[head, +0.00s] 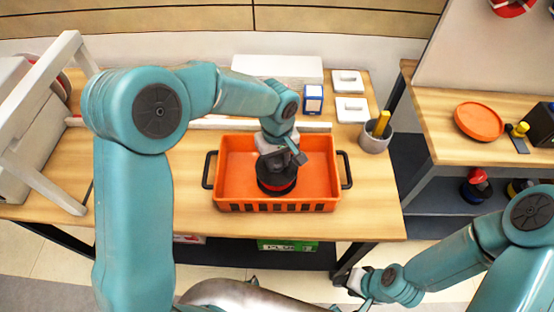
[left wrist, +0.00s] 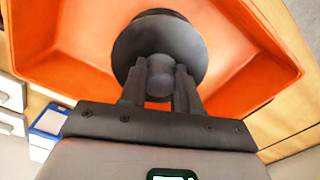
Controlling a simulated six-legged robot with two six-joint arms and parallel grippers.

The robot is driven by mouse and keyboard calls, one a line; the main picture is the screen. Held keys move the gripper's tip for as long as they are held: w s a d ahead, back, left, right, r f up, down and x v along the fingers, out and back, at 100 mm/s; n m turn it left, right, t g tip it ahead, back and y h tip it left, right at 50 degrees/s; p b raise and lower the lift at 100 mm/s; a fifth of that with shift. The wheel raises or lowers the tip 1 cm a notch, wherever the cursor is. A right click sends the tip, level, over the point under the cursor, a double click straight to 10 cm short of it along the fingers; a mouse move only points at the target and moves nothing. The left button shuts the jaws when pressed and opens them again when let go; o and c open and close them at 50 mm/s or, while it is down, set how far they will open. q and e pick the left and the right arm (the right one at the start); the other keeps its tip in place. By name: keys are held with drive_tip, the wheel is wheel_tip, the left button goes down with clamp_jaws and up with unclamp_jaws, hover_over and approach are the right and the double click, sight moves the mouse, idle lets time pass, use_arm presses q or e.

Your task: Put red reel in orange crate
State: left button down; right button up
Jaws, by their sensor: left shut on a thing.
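The orange crate (head: 230,165) with black side handles stands on the wooden table in the head view. The red reel (head: 277,188), with a dark top and a red band, is inside the crate near its middle. My left gripper (head: 277,163) reaches down into the crate and is shut on the reel's grey knob. In the left wrist view the fingers (left wrist: 160,85) close around the knob of the dark reel (left wrist: 160,40), with the orange crate (left wrist: 75,40) around it. Whether the reel touches the crate floor is hard to tell. My right gripper (head: 358,284) is low, off the table's front edge; its jaws are unclear.
A grey cup with a yellow-handled thing (head: 374,142) stands right of the crate. White boxes (head: 347,83) and a blue-and-white box (head: 313,99) lie behind it. A second table (head: 450,140) at right holds an orange disc (head: 479,121).

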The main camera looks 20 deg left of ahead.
use_arm(q)
drive_tip(key=shift+f, duration=0.35)
drive_tip(key=shift+f, duration=0.15)
drive_tip(key=c, duration=0.8)
unclamp_jaws()
wheel_tip(320, 180, up, 12)
drive_tip(key=shift+r, duration=0.2)
